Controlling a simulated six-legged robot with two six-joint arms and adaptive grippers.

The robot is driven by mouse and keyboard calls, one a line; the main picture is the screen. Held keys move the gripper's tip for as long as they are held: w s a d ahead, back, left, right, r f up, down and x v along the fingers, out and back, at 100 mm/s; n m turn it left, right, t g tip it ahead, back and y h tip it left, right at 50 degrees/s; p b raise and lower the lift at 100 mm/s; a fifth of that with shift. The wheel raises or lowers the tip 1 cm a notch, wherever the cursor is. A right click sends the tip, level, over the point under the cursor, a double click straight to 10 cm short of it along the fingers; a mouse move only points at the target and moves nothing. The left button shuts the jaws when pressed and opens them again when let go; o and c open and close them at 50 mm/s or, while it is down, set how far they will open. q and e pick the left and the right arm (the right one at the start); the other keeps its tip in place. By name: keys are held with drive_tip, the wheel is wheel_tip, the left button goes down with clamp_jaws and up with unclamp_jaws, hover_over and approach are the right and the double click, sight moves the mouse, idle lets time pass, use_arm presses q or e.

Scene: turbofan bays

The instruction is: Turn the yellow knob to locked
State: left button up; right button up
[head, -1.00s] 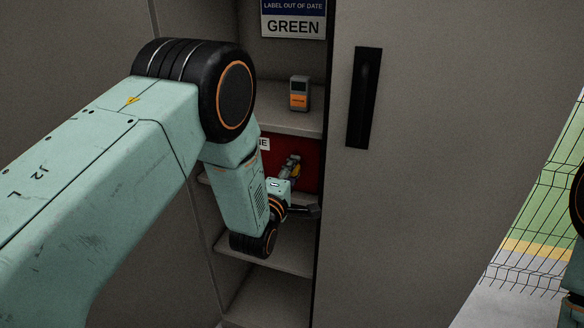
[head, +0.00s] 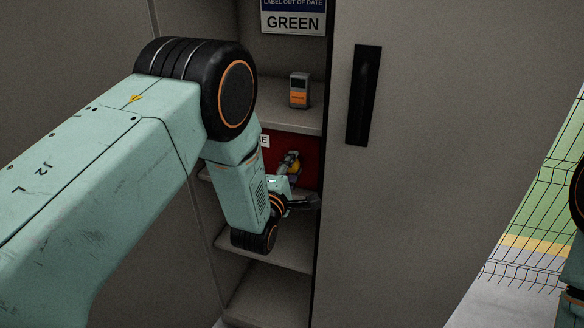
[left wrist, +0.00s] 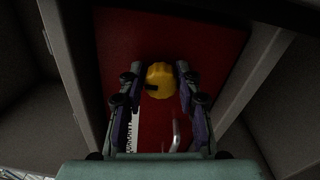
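The yellow knob (left wrist: 160,79) sits on a red panel (left wrist: 205,45) in the left wrist view, with a dark mark at its lower edge. In the head view a small part of the knob (head: 293,163) shows in the cabinet, partly hidden by my arm. My left gripper (left wrist: 158,75) has its two fingers apart, one on each side of the knob. A narrow gap seems to show on both sides; contact is hard to tell. My right gripper is not in view.
An orange and grey device (head: 299,90) stands on the shelf above. A sign reading GREEN (head: 293,20) hangs higher up. A cabinet door with a black handle (head: 364,95) is to the right. A wire fence (head: 540,200) stands beyond it. Cabinet walls lie close around the gripper.

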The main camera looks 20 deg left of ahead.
use_arm(q)
drive_tip(key=o, duration=0.3)
drive_tip(key=shift+o, duration=0.2)
drive_tip(key=s, duration=1.2)
drive_tip(key=shift+a+f, duration=0.15)
drive_tip(key=shift+a, duration=0.05)
